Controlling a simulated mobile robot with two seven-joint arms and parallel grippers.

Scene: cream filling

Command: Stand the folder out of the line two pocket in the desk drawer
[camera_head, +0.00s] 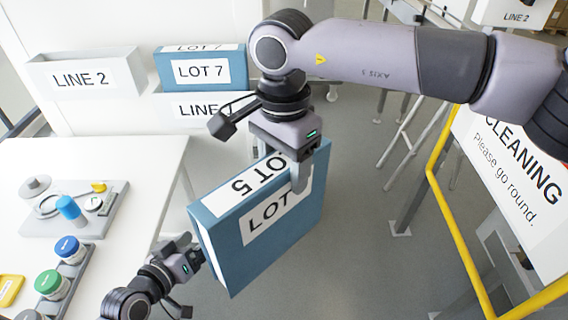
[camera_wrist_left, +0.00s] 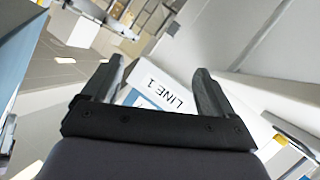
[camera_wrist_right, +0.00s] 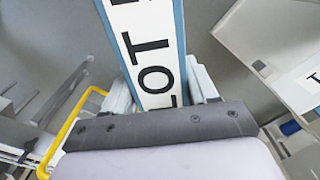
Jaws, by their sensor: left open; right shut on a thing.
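A blue folder (camera_head: 230,255) marked LOT 5 on its top-facing edge hangs in the air at the middle, beside the white desk. My right gripper (camera_head: 292,168) is shut on its upper part, and one finger covers part of the front label. The folder also shows between the fingers in the right wrist view (camera_wrist_right: 150,50). My left gripper (camera_head: 198,258) is open and empty by the folder's lower left; I cannot tell if they touch. The LINE 2 pocket (camera_head: 85,76) on the wall looks empty. No desk drawer can be made out.
A LOT 7 folder (camera_head: 200,70) stands in the LINE 1 pocket (camera_head: 185,110), right of LINE 2. The white desk (camera_head: 140,165) holds a grey tray (camera_head: 60,222) and several capped jars. A yellow rail (camera_head: 440,190) and cleaning sign (camera_head: 515,160) stand at right.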

